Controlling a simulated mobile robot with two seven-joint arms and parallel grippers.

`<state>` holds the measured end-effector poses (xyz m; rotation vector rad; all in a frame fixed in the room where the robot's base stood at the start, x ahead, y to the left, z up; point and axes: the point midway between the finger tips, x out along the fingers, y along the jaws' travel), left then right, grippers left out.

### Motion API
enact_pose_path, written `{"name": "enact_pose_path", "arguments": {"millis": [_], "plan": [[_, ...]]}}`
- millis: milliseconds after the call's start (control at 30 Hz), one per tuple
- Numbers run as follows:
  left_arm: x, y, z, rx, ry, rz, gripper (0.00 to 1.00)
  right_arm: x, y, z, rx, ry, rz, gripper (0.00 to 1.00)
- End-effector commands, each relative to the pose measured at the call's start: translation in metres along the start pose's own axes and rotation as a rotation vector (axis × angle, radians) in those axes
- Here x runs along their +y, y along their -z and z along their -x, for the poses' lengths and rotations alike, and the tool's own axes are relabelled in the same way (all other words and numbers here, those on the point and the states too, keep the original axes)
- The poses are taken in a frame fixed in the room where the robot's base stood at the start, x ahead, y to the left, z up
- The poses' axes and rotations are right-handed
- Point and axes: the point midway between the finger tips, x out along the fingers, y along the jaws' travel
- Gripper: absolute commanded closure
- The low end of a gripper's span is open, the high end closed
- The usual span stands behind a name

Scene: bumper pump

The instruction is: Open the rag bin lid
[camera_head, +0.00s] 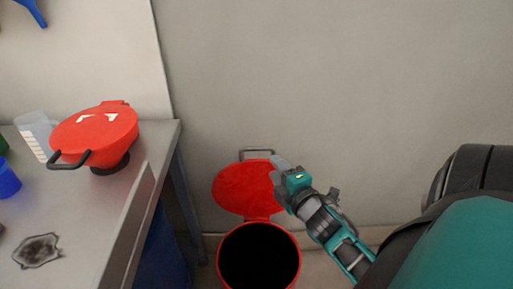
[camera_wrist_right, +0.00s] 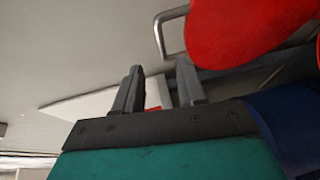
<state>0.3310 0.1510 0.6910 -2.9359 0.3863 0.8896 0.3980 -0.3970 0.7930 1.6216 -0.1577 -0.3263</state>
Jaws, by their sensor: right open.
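The rag bin (camera_head: 225,268) is a red round bin on the floor beside the bench, with a dark inside. Its red lid (camera_head: 238,190) stands raised at the back, hinged to the rim, with a grey handle (camera_head: 257,153) at its top edge. The bin's mouth shows uncovered. My right gripper (camera_head: 278,166) is open and empty, at the right edge of the raised lid. In the right wrist view its fingers (camera_wrist_right: 158,92) are apart with nothing between them, and the lid (camera_wrist_right: 240,30) and handle (camera_wrist_right: 170,35) show beyond. My left gripper is not in view.
A metal bench (camera_head: 110,215) stands at the left. On it are a red lidded container (camera_head: 95,135) with a dark handle, a clear measuring jug (camera_head: 36,132), a blue cup (camera_head: 7,180) and a dark rag or stain (camera_head: 38,250). A grey wall (camera_head: 340,80) is close behind the bin.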

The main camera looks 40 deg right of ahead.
Motion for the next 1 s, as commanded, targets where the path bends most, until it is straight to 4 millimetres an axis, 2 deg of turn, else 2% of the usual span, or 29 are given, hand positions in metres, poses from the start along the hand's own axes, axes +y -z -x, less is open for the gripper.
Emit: {"name": "enact_pose_path", "arguments": {"millis": [300,500,700,1000], "plan": [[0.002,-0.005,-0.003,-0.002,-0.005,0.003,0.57,-0.001,0.000,-0.062,0.000,-0.002,0.002,0.60],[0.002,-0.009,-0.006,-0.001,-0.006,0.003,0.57,-0.001,0.000,-0.095,0.000,-0.001,0.001,0.60],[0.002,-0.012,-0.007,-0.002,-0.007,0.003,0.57,-0.001,0.000,-0.112,-0.001,0.001,-0.001,0.60],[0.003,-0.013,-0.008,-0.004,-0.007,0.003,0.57,-0.001,0.000,-0.116,-0.001,0.003,0.000,0.60]]}}
